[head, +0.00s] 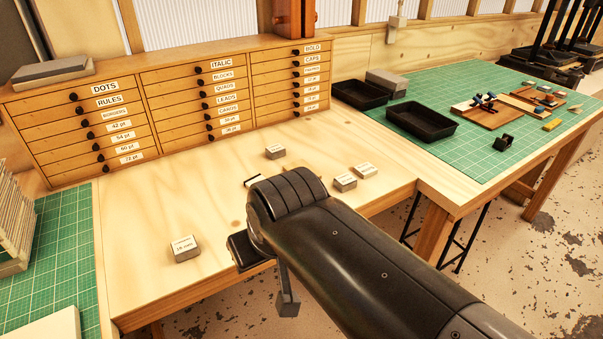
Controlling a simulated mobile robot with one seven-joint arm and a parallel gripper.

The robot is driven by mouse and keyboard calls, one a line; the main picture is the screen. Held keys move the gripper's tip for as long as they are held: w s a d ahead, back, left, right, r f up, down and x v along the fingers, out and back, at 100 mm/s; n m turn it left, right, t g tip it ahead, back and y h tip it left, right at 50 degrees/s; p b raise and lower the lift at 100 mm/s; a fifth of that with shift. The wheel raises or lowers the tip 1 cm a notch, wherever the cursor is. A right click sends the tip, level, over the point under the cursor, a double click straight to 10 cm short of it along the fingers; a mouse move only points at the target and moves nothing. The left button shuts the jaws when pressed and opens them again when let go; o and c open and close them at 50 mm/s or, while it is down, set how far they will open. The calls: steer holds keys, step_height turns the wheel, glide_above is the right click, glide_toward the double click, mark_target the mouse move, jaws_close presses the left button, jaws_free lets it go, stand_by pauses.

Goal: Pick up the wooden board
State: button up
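Two small wooden boards lie on the green mat at the right in the head view. The nearer wooden board (489,118) carries blue-handled pieces, and the farther board (527,99) carries small parts. I cannot tell which one the task names. My gripper (287,298) points down near the front edge of the pale bench, far to the left of these boards. No held object is visible. My arm also hides part of the bench top, where a small dark-edged item (252,180) shows partly.
Several small labelled blocks, one a metal block (185,248), lie on the pale bench (140,215). A drawer cabinet (180,105) stands along its back. Black trays (422,121) sit left of the boards. A small black object (503,142) lies in front of them.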

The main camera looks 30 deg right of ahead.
steer(key=shift+o, duration=0.2)
steer(key=o, duration=1.3)
steer(key=m+g, duration=0.1)
steer(key=m, duration=3.5)
glide_above(302, 171)
steer(key=s, duration=0.2)
steer(key=f, duration=1)
steer(key=shift+s+a+f, duration=0.2)
steer(key=shift+f, duration=0.05)
steer(key=shift+d+x, duration=0.2)
steer(key=shift+x, duration=2.3)
